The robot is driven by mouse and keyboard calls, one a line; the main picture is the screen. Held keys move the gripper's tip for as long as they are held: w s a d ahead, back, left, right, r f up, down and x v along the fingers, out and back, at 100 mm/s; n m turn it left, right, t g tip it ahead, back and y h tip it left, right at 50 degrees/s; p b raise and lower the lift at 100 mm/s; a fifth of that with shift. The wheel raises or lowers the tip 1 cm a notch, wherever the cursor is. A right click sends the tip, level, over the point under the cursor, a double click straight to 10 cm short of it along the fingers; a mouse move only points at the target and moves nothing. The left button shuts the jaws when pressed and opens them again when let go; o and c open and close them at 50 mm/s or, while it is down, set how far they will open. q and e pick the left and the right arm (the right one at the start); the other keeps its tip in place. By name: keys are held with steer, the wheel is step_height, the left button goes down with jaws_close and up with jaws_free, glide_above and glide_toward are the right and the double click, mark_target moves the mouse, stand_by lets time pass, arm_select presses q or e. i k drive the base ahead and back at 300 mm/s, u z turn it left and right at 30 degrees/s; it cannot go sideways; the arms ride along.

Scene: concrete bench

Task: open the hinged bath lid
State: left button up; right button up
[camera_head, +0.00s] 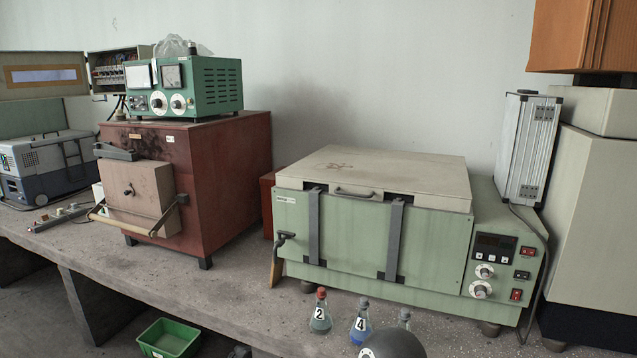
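The bath is a pale green box (350,240) on the bench at right of centre. Its hinged lid (395,172) is a flat cream panel that lies shut on top. A dark handle (355,193) sits on the lid's front edge, between two grey vertical straps (394,240) on the front face. A control panel (495,265) with a dark display, knobs and red switches is at the bath's right end. Neither of my grippers shows in this view.
Small flasks, including ones numbered 2 (320,318) and 4 (361,325), stand in front of the bath on the concrete bench (215,290). A rusty-red furnace (228,180) stands to the left, and a silver case (526,148) rises behind the right end.

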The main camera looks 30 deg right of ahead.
mark_target(428, 184)
steer(key=u, duration=0.1)
steer(key=i, duration=1.4)
steer(key=z, duration=2.1)
steer(key=i, duration=0.45)
steer(key=u, duration=0.25)
steer(key=k, duration=0.45)
